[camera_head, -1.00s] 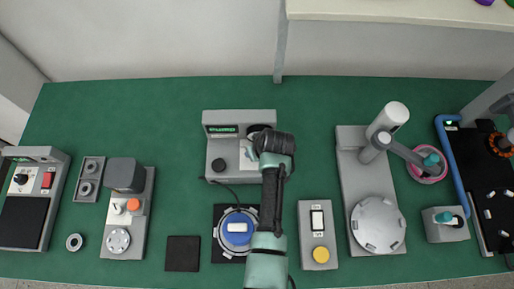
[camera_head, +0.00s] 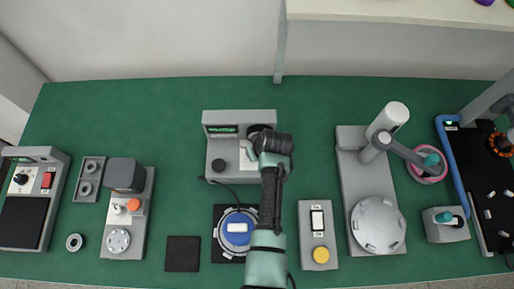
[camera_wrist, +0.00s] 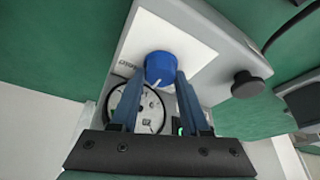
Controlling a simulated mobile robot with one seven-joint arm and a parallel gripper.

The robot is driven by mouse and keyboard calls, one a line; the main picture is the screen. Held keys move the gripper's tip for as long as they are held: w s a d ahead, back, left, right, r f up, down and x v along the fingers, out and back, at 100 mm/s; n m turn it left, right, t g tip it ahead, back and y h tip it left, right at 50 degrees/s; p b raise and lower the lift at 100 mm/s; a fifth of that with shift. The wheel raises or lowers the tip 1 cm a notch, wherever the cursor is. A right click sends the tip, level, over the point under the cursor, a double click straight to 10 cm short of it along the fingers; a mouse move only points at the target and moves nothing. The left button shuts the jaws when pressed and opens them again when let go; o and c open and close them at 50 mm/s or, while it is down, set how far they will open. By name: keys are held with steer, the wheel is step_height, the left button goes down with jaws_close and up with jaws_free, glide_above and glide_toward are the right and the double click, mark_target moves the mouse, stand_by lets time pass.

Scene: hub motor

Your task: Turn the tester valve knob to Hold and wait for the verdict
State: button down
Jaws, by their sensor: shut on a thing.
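The grey tester (camera_head: 216,160) stands at the back middle of the green bench, with a lit green display (camera_head: 222,129). In the wrist view its blue valve knob (camera_wrist: 160,66) sits on a white panel (camera_wrist: 205,48), with a white pointer line on the knob. My gripper (camera_wrist: 162,80) is shut on the knob, one blue finger on each side. A round dial gauge (camera_wrist: 151,113) shows partly behind the fingers. The label by the knob is too small to read. In the head view my wrist hides the knob.
A black side knob (camera_wrist: 247,84) sticks out of the tester. A blue and white round part (camera_head: 237,229) lies in front, with a cable running nearby. A switch box (camera_head: 318,236) and a grey press-like stand (camera_head: 352,180) are to the right. Green bench behind the tester is clear.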

steer(key=m+h, duration=0.1)
steer(key=m, duration=0.1)
steer(key=m+p, duration=0.1)
steer(key=m, duration=0.1)
steer(key=shift+a+m+h, duration=0.1)
steer(key=shift+m+h, duration=0.3)
steer(key=shift+m+h+b, duration=0.4)
steer(key=shift+m+h, duration=0.5)
steer(key=shift+m, duration=1.6)
steer(key=c, duration=0.7)
jaws_free()
steer(key=shift+o, duration=0.2)
steer(key=v, duration=1.3)
